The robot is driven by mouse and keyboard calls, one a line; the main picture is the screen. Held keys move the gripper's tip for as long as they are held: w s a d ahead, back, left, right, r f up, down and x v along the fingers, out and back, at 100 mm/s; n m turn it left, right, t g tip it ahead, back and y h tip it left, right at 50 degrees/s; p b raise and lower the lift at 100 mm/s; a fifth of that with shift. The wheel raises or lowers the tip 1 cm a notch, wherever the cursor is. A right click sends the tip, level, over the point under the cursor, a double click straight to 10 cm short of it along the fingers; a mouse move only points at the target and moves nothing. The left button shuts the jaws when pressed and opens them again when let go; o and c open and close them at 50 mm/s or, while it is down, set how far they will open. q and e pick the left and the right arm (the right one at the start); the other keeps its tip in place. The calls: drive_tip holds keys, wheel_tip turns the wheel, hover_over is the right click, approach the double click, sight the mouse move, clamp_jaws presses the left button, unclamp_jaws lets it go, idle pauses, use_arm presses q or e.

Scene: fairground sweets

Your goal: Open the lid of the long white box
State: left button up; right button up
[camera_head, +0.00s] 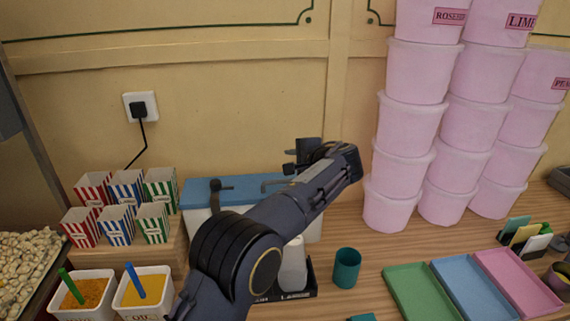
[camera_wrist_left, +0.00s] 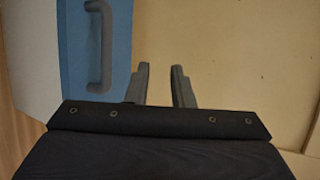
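The long white box (camera_head: 312,228) stands against the wall behind my arm, with its blue lid (camera_head: 245,187) lying flat on top. The lid has a grey bar handle (camera_head: 278,182). In the left wrist view the lid (camera_wrist_left: 118,60), its handle (camera_wrist_left: 104,45) and the white box side (camera_wrist_left: 30,55) show at the left. My left gripper (camera_head: 290,168) is above the lid's right part, near the wall. Its fingers (camera_wrist_left: 160,85) are apart with nothing between them, to the right of the lid's edge in that view. My arm hides much of the box front. My right gripper is not in view.
Stacked pink tubs (camera_head: 392,175) stand right of the box. Striped cups (camera_head: 125,205) are at its left. A white bottle (camera_head: 293,268) and a teal cup (camera_head: 346,268) stand in front. Coloured trays (camera_head: 420,292) lie at the right.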

use_arm(q)
drive_tip(key=shift+s+d+r, duration=0.15)
drive_tip(key=shift+s+d, duration=0.1)
drive_tip(key=shift+s, duration=0.1)
